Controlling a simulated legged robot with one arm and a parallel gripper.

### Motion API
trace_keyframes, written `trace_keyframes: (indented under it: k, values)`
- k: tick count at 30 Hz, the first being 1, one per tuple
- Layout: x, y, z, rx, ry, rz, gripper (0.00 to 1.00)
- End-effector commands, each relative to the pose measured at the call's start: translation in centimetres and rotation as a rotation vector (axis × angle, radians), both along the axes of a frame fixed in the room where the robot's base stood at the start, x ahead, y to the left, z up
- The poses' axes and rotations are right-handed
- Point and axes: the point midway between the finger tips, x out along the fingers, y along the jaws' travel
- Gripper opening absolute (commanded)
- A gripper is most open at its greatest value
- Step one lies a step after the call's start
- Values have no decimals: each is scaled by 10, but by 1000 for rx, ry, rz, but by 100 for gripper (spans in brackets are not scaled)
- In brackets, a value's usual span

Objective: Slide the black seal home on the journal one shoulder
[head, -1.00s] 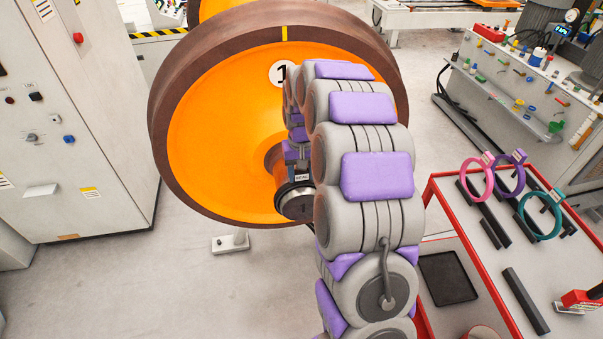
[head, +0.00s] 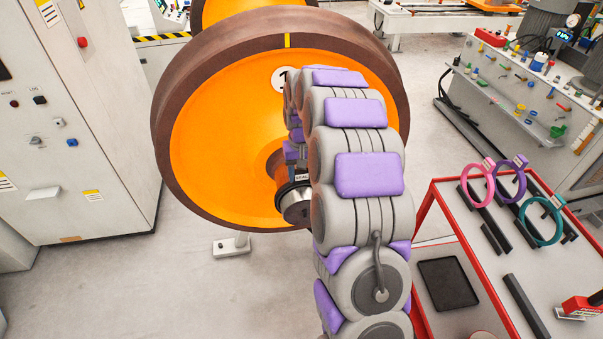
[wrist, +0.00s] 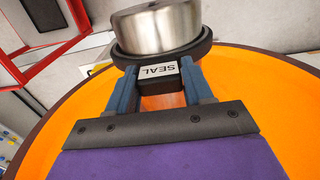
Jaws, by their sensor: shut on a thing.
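The black seal (wrist: 206,48) is a ring with a block tagged SEAL (wrist: 158,72). In the wrist view it sits around the bright steel journal (wrist: 155,28). My gripper (wrist: 160,82) has its two blue fingers shut on the seal's tagged block. In the head view the seal (head: 286,187) shows as a thin dark band around the journal (head: 296,208), which sticks out of the orange wheel (head: 225,140) marked 1. Whether the seal touches the shoulder cannot be told.
A red-edged trolley (head: 432,190) stands at the right, with pink (head: 477,184), purple (head: 508,182) and teal (head: 541,221) rings on dark bars. A grey cabinet (head: 75,130) stands at the left. The floor between cabinet and wheel is clear.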

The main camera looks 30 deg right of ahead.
Motion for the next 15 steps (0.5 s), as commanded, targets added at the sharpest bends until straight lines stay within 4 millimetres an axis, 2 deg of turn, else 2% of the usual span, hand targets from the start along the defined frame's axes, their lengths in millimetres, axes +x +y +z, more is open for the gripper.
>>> trace_keyframes:
  k: [15]
  values:
    - [11, -3, 1, -1, -2, 0, 17]
